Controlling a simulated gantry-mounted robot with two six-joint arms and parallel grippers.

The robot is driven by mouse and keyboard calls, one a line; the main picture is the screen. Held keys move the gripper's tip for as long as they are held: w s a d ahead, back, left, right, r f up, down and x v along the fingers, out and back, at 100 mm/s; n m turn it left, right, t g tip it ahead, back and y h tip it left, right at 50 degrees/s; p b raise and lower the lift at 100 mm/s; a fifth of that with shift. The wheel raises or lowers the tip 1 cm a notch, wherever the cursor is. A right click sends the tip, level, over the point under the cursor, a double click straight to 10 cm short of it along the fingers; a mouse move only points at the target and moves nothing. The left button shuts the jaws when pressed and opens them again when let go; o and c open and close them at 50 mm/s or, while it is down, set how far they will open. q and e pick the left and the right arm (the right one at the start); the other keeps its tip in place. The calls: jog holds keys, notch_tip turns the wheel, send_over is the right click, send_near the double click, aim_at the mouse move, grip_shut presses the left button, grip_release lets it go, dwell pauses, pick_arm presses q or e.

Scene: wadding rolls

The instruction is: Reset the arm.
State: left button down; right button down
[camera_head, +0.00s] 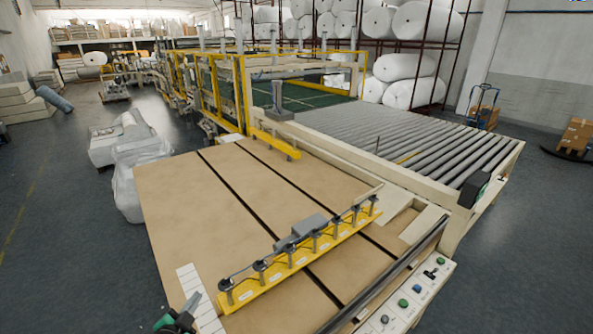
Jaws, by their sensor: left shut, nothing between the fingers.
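My left gripper (193,302) shows at the bottom left edge of the head view, small and partly cut off, dark with green parts. It is shut with nothing in it. It is over the near left corner of the tan work table (210,210), beside a white slatted strip (187,280). My right gripper is not in view.
A yellow bar with several black fittings (300,258) crosses the table. A control panel with buttons (415,295) is at the near right. A grey roller conveyor (400,140) lies behind. White wadding rolls (415,93) fill racks.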

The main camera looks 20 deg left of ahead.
pick_arm(q)
jog(key=w+d+r+t+h, duration=0.1)
jog(key=d+r+t, duration=0.3)
jog(key=r, duration=0.8)
jog(key=w+d+r+m+t+h, duration=0.1)
jog(key=d+r, duration=0.5)
jog(key=r, duration=0.6)
jog(key=w+d+r+t+h, duration=0.1)
jog(key=d+r+t, duration=0.3)
jog(key=r, duration=0.7)
jog(key=s+d+r+n+t+h, duration=0.1)
jog(key=s+d+r+n+t, duration=0.1)
jog(key=s+r, duration=0.7)
jog(key=s+d+r+n+t+h, duration=0.1)
jog(key=s+d+r+n+t, duration=0.2)
jog(key=s+r, duration=0.6)
jog(key=shift+d+r+n+h+p, duration=0.3)
jog(key=shift+d+r+n, duration=0.15)
jog(key=shift+r+n, duration=0.65)
jog(key=shift+r, duration=0.2)
